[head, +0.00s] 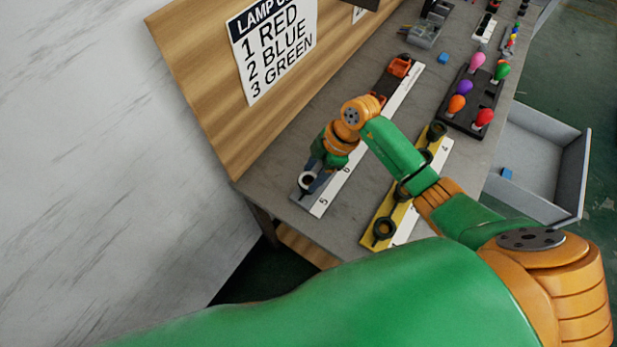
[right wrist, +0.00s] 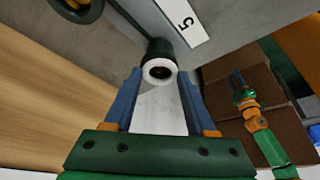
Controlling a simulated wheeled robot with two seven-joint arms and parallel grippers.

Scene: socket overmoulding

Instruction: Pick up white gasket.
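The white gasket (right wrist: 158,66) is a pale ring on the end of a dark cylindrical socket, between and just beyond my right fingertips in the right wrist view. In the head view the white gasket (head: 306,179) shows small at the strip end marked 5. My right gripper (right wrist: 160,75) has its two blue fingers apart, with a narrow gap at each side of the ring; contact is not clear. In the head view my right gripper (head: 309,177) is over that strip end, partly hidden by its wrist. My left gripper (right wrist: 238,84) is small in the right wrist view; its fingers are unclear.
A yellow strip (head: 373,235) with dark rings lies right of the white numbered strip (head: 318,208). A black rack (head: 463,118) holds several coloured bulbs. A grey open bin (head: 540,165) stands at the right. A wooden panel (head: 205,95) borders the table's left side.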

